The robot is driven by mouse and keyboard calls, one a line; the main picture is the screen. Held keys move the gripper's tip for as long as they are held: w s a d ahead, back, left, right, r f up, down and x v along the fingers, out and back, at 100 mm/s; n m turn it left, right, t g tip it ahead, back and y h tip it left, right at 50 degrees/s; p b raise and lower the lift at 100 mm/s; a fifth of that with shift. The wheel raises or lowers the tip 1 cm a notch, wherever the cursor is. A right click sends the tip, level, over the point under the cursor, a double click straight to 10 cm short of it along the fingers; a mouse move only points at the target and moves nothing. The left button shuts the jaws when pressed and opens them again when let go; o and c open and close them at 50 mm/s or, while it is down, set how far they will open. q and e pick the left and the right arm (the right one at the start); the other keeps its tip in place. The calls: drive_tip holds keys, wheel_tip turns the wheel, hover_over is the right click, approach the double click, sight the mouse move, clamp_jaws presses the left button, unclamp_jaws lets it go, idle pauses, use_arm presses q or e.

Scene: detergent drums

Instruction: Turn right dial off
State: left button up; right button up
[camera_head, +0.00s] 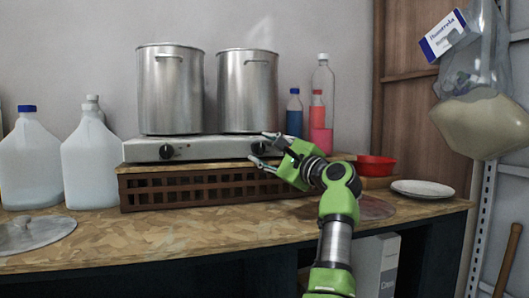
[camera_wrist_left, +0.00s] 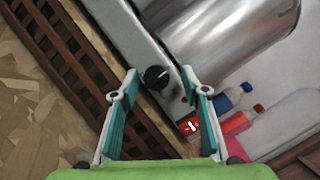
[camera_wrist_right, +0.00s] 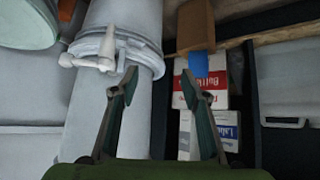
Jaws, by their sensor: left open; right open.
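The silver two-burner stove (camera_head: 210,147) sits on a brown slatted crate on the counter. Its right dial (camera_head: 258,148) is a black round knob on the front face. Its left dial (camera_head: 166,152) is similar. My left gripper (camera_head: 264,148) is open at the right dial, its fingers coming from the right. In the left wrist view the right dial (camera_wrist_left: 156,77) shows just beyond and between the open fingertips (camera_wrist_left: 160,84), with no clear contact. The dial's setting cannot be read clearly. My right gripper (camera_wrist_right: 157,82) is open and empty, away from the stove.
Two steel pots (camera_head: 170,90) (camera_head: 248,90) stand on the stove. Bottles (camera_head: 322,105) stand behind its right end. White jugs (camera_head: 90,160) stand left. A red bowl (camera_head: 375,165) and plate (camera_head: 422,188) are right. The right wrist view shows a pale pipe (camera_wrist_right: 110,100) and boxes (camera_wrist_right: 208,130).

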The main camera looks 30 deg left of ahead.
use_arm(q)
wheel_tip(320, 180, up, 10)
drive_tip(key=shift+f, duration=0.2)
drive_tip(key=shift+d, duration=0.1)
